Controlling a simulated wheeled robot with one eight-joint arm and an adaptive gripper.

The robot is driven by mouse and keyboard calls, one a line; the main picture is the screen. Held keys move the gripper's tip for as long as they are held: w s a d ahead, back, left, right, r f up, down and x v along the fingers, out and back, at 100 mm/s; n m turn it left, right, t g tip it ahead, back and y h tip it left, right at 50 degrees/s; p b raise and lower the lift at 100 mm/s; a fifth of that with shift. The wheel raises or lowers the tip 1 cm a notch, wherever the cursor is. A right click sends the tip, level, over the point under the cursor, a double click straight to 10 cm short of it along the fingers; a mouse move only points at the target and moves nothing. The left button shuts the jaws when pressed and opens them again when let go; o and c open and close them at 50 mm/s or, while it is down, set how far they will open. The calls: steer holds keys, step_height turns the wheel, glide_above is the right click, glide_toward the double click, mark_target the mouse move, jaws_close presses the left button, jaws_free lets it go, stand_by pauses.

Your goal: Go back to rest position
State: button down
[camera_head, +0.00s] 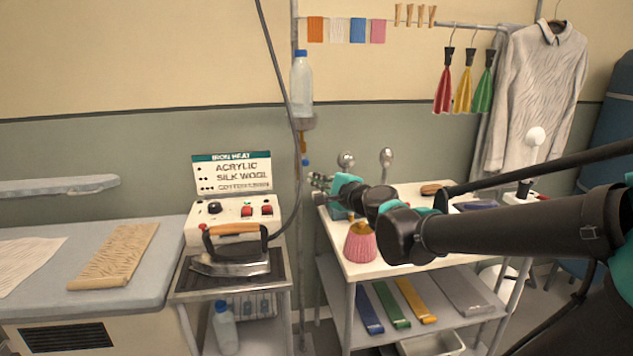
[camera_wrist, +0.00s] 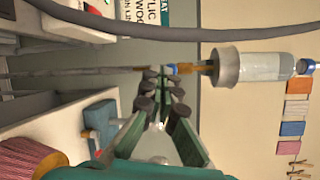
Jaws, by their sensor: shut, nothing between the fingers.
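My gripper (camera_head: 318,181) is at the left end of my arm, above the left rear part of the white cart top (camera_head: 352,268). It points left, toward the hose and the rail post. In the wrist view my gripper (camera_wrist: 158,78) shows its dark fingertips close together with nothing held between them. The wrist picture is turned on its side. A pink-skirted item (camera_head: 360,243) stands on the cart below my wrist, and it also shows in the wrist view (camera_wrist: 30,158).
An iron (camera_head: 235,255) rests on a stand beside a control box (camera_head: 232,220). A grey hose (camera_head: 280,70) hangs near a water bottle (camera_head: 301,85). An ironing board (camera_head: 165,262) lies left.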

steer(key=shift+s+f, duration=0.1)
steer(key=s+d+f+n+g+h, duration=0.25)
steer(key=s+d+f+n, duration=0.3)
steer(key=f, duration=0.45)
steer(key=s+d+f+n+g+h, duration=0.2)
steer(key=s+d+f+n+g, duration=0.25)
steer(key=f, duration=0.55)
steer(key=s+d+f+n+g+h, duration=0.1)
steer(key=s+d+f+n+h, duration=0.1)
steer(key=d, duration=0.5)
steer(key=s+d+f+n+g+h, duration=0.1)
steer(key=s+d+f+h, duration=0.3)
steer(key=s+d+f, duration=0.3)
steer(key=shift+s+d+f+n, duration=0.25)
steer(key=shift+d+n, duration=0.15)
steer(key=shift+d, duration=0.4)
steer(key=shift+r, duration=0.1)
